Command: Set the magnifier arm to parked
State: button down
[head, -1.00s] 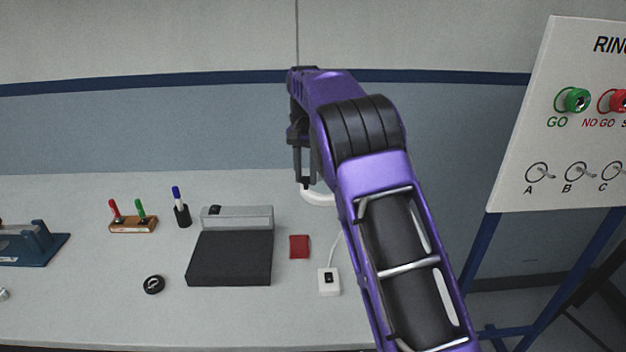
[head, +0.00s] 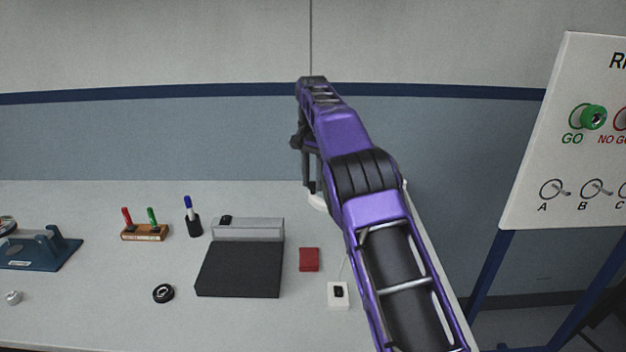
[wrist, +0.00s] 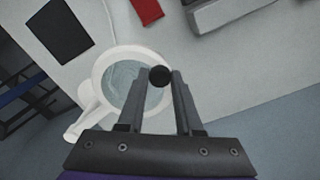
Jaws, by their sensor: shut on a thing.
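The magnifier's white ring (wrist: 101,72) and its clear lens (wrist: 122,88) show in the wrist view, with a white arm joint (wrist: 84,125) at its left. A round black knob (wrist: 159,75) sits at the ring's edge, between my fingertips. My gripper (wrist: 160,82) is shut on this knob. In the head view my gripper (head: 309,185) points down above the back of the bench, and only a bit of the white magnifier (head: 317,201) shows. My own arm hides the rest of it.
On the bench (head: 120,320) stand a grey-black box (head: 240,268), a red block (head: 309,260), a white switch box (head: 339,293), a pen holder (head: 193,225) and a black ring (head: 163,293).

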jog(key=c, duration=0.6)
grip_release()
jog(key=shift+s, duration=0.15)
